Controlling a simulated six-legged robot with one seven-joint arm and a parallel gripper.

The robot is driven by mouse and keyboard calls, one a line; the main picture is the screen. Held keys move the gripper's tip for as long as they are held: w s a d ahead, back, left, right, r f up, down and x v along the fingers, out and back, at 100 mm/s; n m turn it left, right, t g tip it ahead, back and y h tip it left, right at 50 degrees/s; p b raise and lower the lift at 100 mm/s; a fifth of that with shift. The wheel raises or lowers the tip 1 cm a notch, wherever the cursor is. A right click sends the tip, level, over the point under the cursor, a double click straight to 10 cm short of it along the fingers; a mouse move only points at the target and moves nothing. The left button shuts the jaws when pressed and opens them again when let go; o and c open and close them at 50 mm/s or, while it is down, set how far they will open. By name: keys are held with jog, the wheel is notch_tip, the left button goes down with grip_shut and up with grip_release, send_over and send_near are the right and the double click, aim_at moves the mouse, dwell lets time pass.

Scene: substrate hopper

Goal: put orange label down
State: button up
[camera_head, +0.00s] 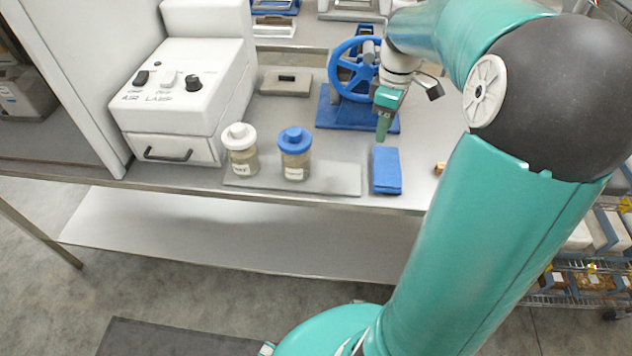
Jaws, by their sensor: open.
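A small orange piece (439,168), which looks like the orange label, lies on the bench just right of the folded blue cloth (386,171). My arm partly hides it. My gripper (383,136) points down at the bench, in front of the blue handwheel and just behind the blue cloth. It is left of the orange piece and apart from it. It is open, and I see nothing held in it, though its fingertips are small in this view.
Two jars, one white-lidded (241,150) and one blue-lidded (294,154), stand on a grey tray (335,180). The blue handwheel (357,68) is close behind my gripper. A white control box (185,90) stands at the left. The bench's front edge (300,203) is near.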

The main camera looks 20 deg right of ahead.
jog(key=s+a+r+m+t, duration=0.2)
jog(key=s+a, duration=0.4)
jog(key=a, duration=0.5)
jog(key=s+a+r+m+t, duration=0.3)
jog(key=s+a+m, duration=0.3)
jog(key=a, duration=0.5)
jog(key=shift+s+a+r+t+h, duration=0.3)
jog(key=shift+s+a+t, duration=0.1)
jog(key=shift+s+t, duration=0.25)
jog(key=shift+s, duration=0.1)
